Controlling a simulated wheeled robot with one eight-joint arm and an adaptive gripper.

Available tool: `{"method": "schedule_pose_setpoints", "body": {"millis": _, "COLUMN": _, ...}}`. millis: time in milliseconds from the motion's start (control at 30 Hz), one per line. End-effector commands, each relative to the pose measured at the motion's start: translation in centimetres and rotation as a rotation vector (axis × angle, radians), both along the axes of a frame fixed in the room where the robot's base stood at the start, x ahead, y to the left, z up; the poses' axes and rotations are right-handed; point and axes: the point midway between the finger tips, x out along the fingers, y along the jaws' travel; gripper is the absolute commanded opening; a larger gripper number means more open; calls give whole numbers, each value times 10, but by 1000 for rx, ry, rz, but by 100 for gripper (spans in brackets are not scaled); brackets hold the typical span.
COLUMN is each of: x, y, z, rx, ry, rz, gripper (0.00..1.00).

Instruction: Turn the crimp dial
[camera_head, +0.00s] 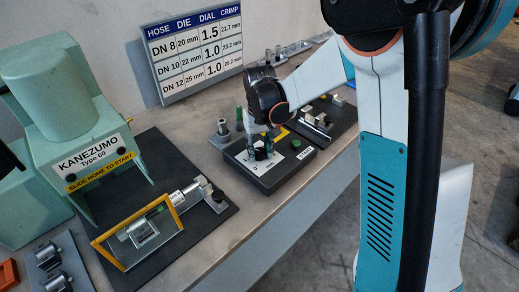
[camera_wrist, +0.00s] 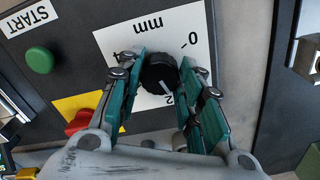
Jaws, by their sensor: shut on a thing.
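The crimp dial (camera_wrist: 157,72) is a black round knob on a white scale plate (camera_wrist: 118,38) marked 0, 2, 4 and mm. A small white mark on the knob appears to lie toward the 2. My gripper (camera_wrist: 161,76) has its teal fingers closed on opposite sides of the knob. In the head view my gripper (camera_head: 257,152) is over the control box (camera_head: 272,183), and the dial is mostly hidden there.
A green START button (camera_wrist: 39,57) and a red button (camera_wrist: 81,122) on yellow sit beside the dial. A dial chart (camera_head: 195,48) stands behind. The green KANEZUMO press (camera_head: 60,110) and a yellow-framed fixture (camera_head: 120,262) are to the left.

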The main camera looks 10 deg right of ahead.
Motion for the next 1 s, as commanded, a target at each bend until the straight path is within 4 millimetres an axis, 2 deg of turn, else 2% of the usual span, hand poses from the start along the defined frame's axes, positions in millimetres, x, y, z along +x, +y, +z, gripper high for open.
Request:
{"method": "schedule_pose_setpoints", "body": {"millis": 400, "x": 0, "y": 0, "z": 0, "rx": 0, "ry": 0, "rz": 195, "gripper": 10}}
{"method": "schedule_pose_setpoints", "body": {"millis": 967, "x": 0, "y": 0, "z": 0, "rx": 0, "ry": 0, "rz": 225, "gripper": 10}}
{"method": "schedule_pose_setpoints", "body": {"millis": 1000, "x": 0, "y": 0, "z": 0, "rx": 0, "ry": 0, "rz": 225, "gripper": 38}}
